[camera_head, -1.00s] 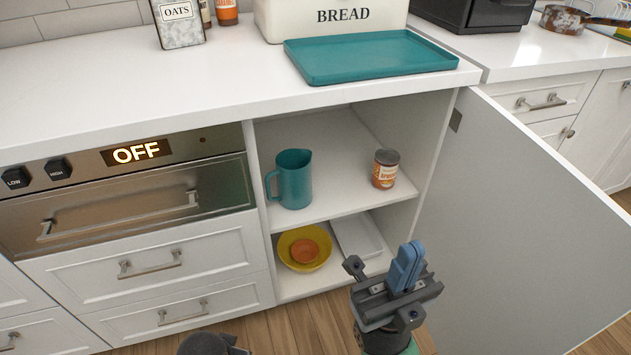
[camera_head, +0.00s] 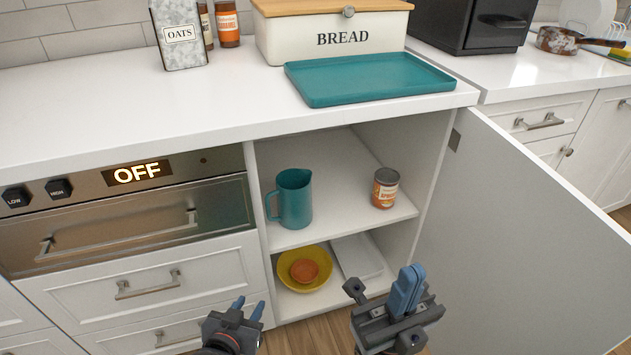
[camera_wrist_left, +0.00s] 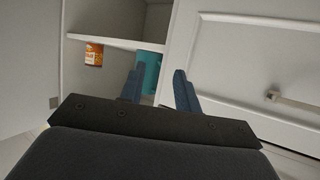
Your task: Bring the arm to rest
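My left gripper (camera_head: 247,310) is low in the head view, in front of the drawers beside the open cabinet. Its two blue fingers are apart with nothing between them; they also show apart in the left wrist view (camera_wrist_left: 158,86). My right gripper (camera_head: 408,288) is in front of the cabinet's lower right, near the open door. Its blue fingers are together and hold nothing visible. Both grippers are clear of the shelf items. Most of both arms is out of view.
The open cabinet door (camera_head: 530,235) stands to the right. A teal pitcher (camera_head: 294,200) and a can (camera_head: 385,188) stand on the upper shelf; a yellow bowl (camera_head: 320,258) is below.

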